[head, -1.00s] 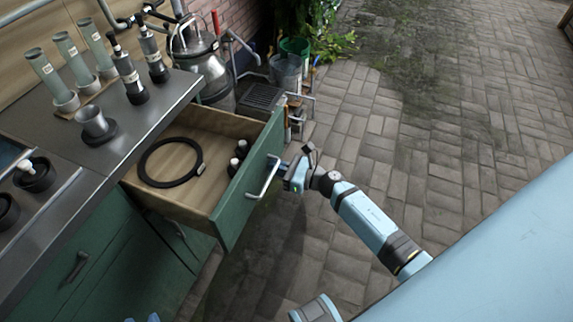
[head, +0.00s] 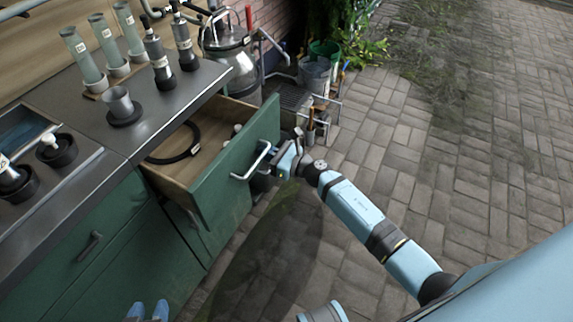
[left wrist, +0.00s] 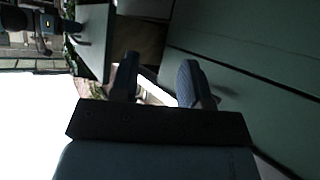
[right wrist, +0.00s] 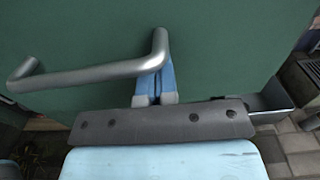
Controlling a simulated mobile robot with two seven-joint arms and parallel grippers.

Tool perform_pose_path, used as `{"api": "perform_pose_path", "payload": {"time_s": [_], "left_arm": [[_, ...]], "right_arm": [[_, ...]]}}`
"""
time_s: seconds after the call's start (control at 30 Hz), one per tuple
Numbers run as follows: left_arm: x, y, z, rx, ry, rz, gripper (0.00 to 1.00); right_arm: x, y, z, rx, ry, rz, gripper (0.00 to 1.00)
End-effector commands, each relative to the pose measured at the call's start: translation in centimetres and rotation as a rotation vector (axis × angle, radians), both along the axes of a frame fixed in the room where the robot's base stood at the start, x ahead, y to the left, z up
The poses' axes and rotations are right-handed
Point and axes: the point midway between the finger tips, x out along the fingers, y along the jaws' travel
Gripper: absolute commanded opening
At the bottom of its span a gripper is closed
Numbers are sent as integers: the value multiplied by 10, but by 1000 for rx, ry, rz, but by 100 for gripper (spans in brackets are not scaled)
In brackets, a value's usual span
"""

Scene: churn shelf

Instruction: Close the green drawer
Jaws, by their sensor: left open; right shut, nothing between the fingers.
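The green drawer (head: 232,172) stands partly out of the counter, with its silver bar handle (head: 252,162) on the front. My right gripper (head: 284,160) is at the far end of the drawer front, beside the handle. In the right wrist view its fingers (right wrist: 154,92) are shut together and empty, against or very close to the green front just under the handle's bend. My left gripper (head: 148,311) is low at the bottom edge of the head view, apart from the drawer. In the left wrist view its fingers (left wrist: 155,80) are spread and empty, near green cabinet panels.
A black ring (head: 176,146) and small white-topped items lie in the drawer. The counter (head: 150,118) carries tubes, dark cylinders and a metal cup (head: 119,102). A milk can (head: 232,62) and buckets stand beyond the drawer. The brick floor on the right is clear.

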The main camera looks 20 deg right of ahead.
Motion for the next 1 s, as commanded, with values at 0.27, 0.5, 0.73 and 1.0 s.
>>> {"api": "perform_pose_path", "payload": {"time_s": [0.27, 0.5, 0.73, 1.0], "left_arm": [[1, -6, -10, -39, -34, -10, 43], [20, -24, 34, -138, -231, -42, 43], [26, -38, 65, -222, -364, -65, 43], [27, -43, 79, -259, -420, -76, 43]], "right_arm": [[62, 49, -4, 0, -3, 1, 0], [105, 82, -4, 0, -1, 1, 0], [129, 101, -2, 0, -1, 0, 0], [140, 109, 0, 1, 0, 0, 0]]}}
